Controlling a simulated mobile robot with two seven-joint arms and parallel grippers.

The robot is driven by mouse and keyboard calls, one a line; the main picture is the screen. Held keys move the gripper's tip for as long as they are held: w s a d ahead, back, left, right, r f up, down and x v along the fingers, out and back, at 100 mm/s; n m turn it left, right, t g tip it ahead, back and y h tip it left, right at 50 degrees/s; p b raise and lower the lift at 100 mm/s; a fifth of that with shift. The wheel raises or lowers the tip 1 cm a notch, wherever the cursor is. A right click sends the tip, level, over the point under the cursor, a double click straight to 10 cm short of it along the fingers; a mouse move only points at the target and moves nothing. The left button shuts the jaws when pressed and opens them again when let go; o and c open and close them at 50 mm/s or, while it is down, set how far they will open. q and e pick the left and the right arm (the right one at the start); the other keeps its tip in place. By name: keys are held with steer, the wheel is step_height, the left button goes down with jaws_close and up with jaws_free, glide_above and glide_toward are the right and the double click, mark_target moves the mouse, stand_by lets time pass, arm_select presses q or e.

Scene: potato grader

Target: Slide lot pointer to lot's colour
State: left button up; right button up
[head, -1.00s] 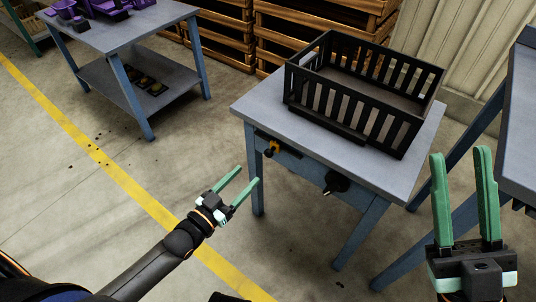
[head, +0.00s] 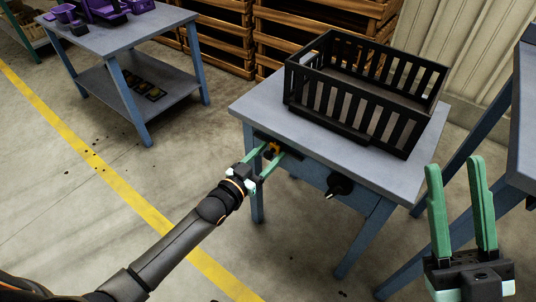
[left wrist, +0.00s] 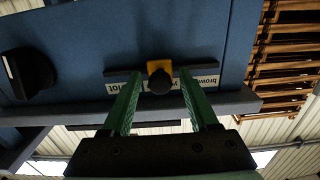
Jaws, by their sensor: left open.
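The lot pointer is a yellow-orange slider with a round black knob (left wrist: 160,81). It sits on a dark rail (left wrist: 117,75) on the blue front panel of the table. Labels behind it are partly covered; "brown" (left wrist: 205,80) shows to its right and "lot" (left wrist: 126,86) to its left. In the head view the pointer (head: 272,149) is a small orange spot under the table edge. My left gripper (head: 271,153) is open, its green fingers on either side of the pointer, not visibly closed on it. My right gripper (head: 453,163) is open and empty at the lower right.
A black slatted crate (head: 350,112) stands on the grey tabletop (head: 262,108). A black rotary knob (head: 340,184) sits on the same panel; it also shows in the left wrist view (left wrist: 30,74). Another table (head: 521,150) edge is at right. A table with purple things (head: 100,12) stands back left.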

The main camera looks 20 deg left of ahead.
arm_select(q)
jaws_close()
stand_by(0.3)
stand_by(1.0)
